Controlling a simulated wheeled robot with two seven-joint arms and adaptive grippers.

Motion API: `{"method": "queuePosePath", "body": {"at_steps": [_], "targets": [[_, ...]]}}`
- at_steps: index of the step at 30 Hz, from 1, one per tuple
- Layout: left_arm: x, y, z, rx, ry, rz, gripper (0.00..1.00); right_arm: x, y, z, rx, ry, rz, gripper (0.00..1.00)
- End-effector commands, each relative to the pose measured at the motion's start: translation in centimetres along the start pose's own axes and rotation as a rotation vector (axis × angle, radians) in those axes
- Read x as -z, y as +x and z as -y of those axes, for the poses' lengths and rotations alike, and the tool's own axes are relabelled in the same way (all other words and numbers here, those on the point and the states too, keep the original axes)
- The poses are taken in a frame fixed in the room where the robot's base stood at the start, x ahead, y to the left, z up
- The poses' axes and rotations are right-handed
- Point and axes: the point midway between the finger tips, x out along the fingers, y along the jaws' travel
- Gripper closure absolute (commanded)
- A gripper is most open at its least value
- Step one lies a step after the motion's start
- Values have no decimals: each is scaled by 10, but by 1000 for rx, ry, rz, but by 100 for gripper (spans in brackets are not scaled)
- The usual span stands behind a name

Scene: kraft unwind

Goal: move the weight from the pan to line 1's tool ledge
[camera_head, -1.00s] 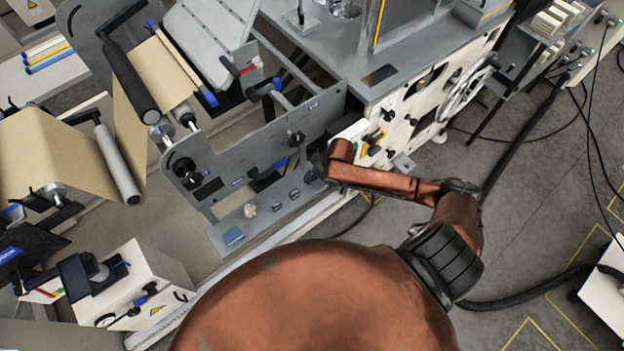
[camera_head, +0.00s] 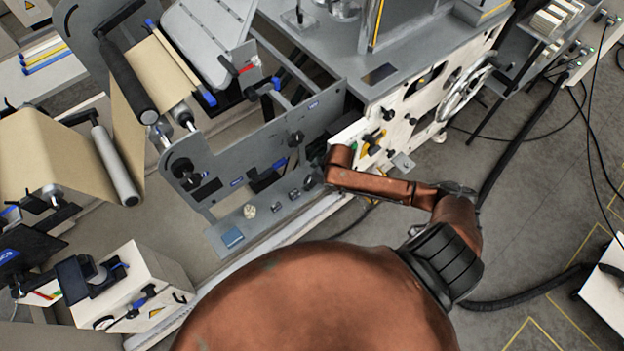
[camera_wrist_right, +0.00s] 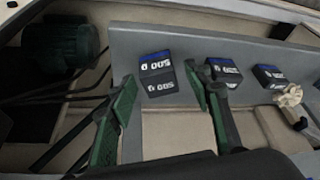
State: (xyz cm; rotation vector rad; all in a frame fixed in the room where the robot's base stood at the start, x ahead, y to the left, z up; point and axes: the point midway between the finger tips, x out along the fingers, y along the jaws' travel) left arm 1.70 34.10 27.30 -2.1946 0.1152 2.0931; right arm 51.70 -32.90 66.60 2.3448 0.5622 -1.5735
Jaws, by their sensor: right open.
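Dark block weights with blue tops and white lettering stand in a row on a grey ledge (camera_head: 216,241) of the machine frame. In the right wrist view the nearest weight (camera_wrist_right: 157,76) shows between the green fingertips of my right gripper (camera_wrist_right: 161,80), which is open. A second weight (camera_wrist_right: 223,72) is just right of the right finger, and a third weight (camera_wrist_right: 270,76) is further right. In the head view two small weights (camera_head: 276,207) (camera_head: 294,194) show; the gripper end of my right arm covers the rest. I cannot identify the pan. My left gripper is out of view.
The grey side plate (camera_head: 225,150) with knobs rises behind the ledge. Open floor (camera_head: 420,170) lies to the right.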

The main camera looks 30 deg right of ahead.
Motion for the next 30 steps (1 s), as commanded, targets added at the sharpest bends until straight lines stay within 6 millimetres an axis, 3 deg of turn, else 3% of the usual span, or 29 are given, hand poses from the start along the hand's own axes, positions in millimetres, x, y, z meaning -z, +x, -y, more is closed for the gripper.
{"method": "queuePosePath", "body": {"at_steps": [5, 18, 30], "targets": [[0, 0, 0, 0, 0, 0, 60, 1, -4, 0, -1, -1, -1, 54], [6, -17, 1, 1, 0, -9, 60, 1, -70, 0, 0, -1, 0, 54], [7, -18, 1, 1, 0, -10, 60, 1, -78, 0, 1, 0, 0, 54]]}}
